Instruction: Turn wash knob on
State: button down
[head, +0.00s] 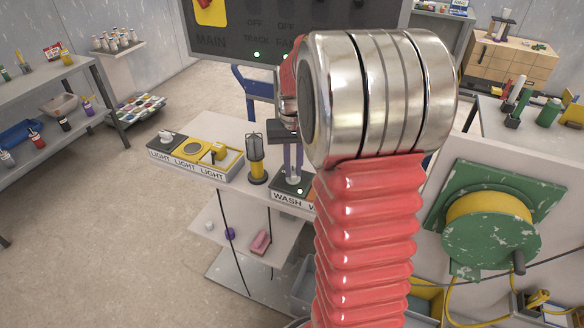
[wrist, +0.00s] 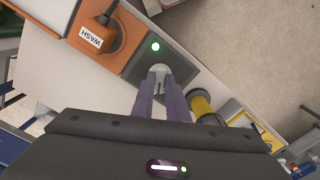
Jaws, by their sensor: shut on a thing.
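The wash knob (wrist: 159,70) is a pale knob on a dark plate, between the tips of my gripper (wrist: 163,84) in the wrist view. The purple fingers are shut on it. My arm hides the right part of that box.
A yellow-and-black cylinder (head: 257,160) stands close left of my gripper. Boxes labelled LIGHT (head: 182,173) sit further left. An orange unit with a WASH tag (wrist: 91,38) is beside the knob plate in the wrist view. A green reel (head: 490,240) stands at right.

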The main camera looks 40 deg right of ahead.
aim_at(294, 171)
jog(key=shift+s+f, duration=0.2)
jog(key=c, duration=1.7)
grip_release()
jog(key=shift+w+r, duration=0.1)
jog(key=shift+c, duration=0.2)
jog(key=shift+r, duration=0.1)
notch_tip(294, 171, up, 14)
jog(key=shift+f, duration=0.2)
